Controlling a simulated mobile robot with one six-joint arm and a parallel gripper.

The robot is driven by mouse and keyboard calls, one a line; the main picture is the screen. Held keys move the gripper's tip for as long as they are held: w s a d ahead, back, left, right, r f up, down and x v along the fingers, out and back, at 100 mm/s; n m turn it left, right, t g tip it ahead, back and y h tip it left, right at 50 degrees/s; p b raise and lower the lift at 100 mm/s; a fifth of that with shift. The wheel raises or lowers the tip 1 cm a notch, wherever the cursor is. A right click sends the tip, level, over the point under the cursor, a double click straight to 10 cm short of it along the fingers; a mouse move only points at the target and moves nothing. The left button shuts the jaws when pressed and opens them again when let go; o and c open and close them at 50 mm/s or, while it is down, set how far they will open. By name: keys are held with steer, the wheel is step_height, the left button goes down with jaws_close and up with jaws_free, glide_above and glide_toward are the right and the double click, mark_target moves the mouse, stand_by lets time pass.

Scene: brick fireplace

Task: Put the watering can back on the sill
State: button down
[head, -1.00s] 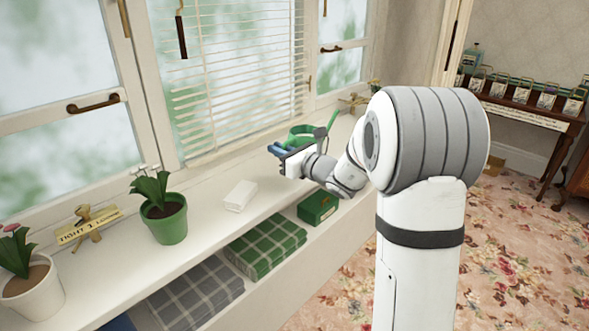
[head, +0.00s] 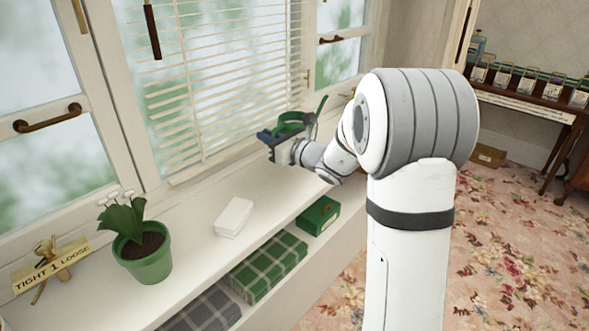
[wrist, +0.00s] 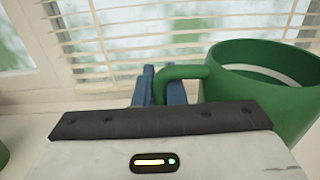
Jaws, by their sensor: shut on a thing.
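The green watering can (head: 293,121) is at my gripper, over the far part of the white window sill (head: 195,232). In the wrist view the can (wrist: 275,84) fills the right side, with its handle reaching left to the blue fingers. My gripper (head: 268,137) is shut on the can's handle; in the wrist view the fingers (wrist: 160,88) stand close together around it. The can looks upright, its spout pointing up to the right in the head view. My gripper and arm hide its lower part, so I cannot tell whether it touches the sill.
A white block (head: 233,217) and a potted plant (head: 147,264) stand on the sill. A sign reading "TIGHT 1 LOOSE" (head: 52,266) is at the left. White blinds (head: 215,90) hang behind. Below are folded plaid cloths (head: 265,265) and a green box (head: 318,215).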

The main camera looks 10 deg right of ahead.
steer(key=shift+w+f+b, duration=0.2)
steer(key=shift+f+b, duration=0.2)
steer(key=shift+f, duration=2.05)
steer(key=shift+w+f+b, duration=0.15)
steer(key=shift+f+b, duration=0.25)
steer(key=shift+f, duration=2)
steer(key=shift+f, duration=0.1)
steer(key=c, duration=1.5)
jaws_free()
